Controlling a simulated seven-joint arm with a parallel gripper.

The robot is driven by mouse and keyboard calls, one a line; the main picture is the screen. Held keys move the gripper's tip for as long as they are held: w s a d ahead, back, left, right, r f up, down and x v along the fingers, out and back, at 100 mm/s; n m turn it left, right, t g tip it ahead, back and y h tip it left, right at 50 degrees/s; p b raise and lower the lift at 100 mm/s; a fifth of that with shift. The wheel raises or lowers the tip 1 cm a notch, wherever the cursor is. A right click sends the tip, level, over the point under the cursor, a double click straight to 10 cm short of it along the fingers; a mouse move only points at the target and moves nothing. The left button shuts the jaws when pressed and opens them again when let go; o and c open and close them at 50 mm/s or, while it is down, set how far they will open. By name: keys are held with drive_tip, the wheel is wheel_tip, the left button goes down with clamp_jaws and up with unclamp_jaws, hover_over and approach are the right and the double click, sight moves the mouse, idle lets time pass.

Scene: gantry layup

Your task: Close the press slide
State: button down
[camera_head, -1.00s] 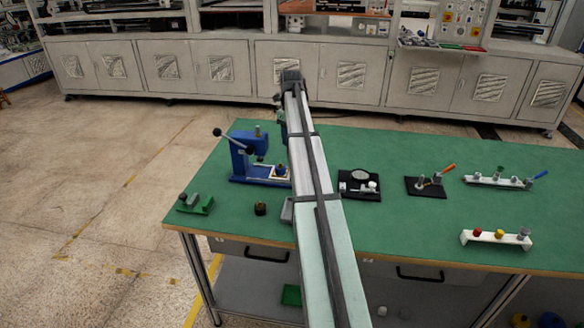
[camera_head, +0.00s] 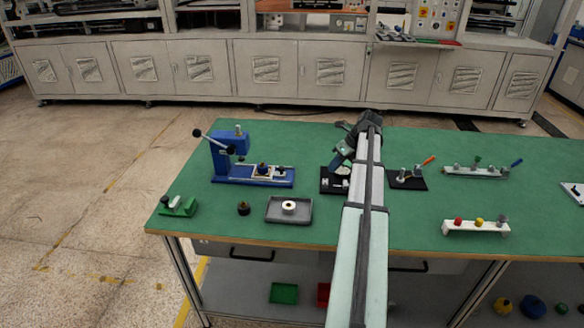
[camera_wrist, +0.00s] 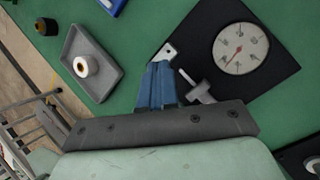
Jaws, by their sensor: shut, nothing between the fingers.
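Only a blue corner (camera_wrist: 112,4) shows at the top of the wrist view, probably of the press base. My gripper (camera_head: 340,160) is over the black dial fixture, right of the press and apart from it. In the wrist view its blue fingers (camera_wrist: 157,84) are together and empty, beside the dial fixture.
The dial fixture (camera_wrist: 285,60) lies below my gripper. A grey tray (camera_head: 290,217) with a white ring, a dark cylinder (camera_head: 243,208) and a green block (camera_head: 178,207) sit near the front left. Racks (camera_head: 476,227) and lever fixtures (camera_head: 408,178) stand to the right.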

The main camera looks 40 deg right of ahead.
sight(266, 167)
drive_tip(key=w+a+r+n+t+y, duration=0.1)
drive_tip(key=w+a+r+n+t, duration=0.25)
drive_tip(key=n, duration=0.25)
drive_tip(key=shift+g, duration=0.25)
drive_tip(key=x, duration=0.9)
drive_tip(key=shift+w+d+f, duration=0.1)
drive_tip(key=shift+w+f, duration=0.2)
drive_tip(key=w, duration=0.1)
drive_tip(key=w+a, duration=0.1)
drive_tip(key=shift+w+a+f, duration=0.1)
drive_tip(key=shift+w+a, duration=0.55)
drive_tip(key=shift+w, duration=0.15)
drive_tip(key=w+a, duration=0.6)
drive_tip(key=shift+w+a, duration=0.1)
drive_tip(key=shift+a, duration=0.05)
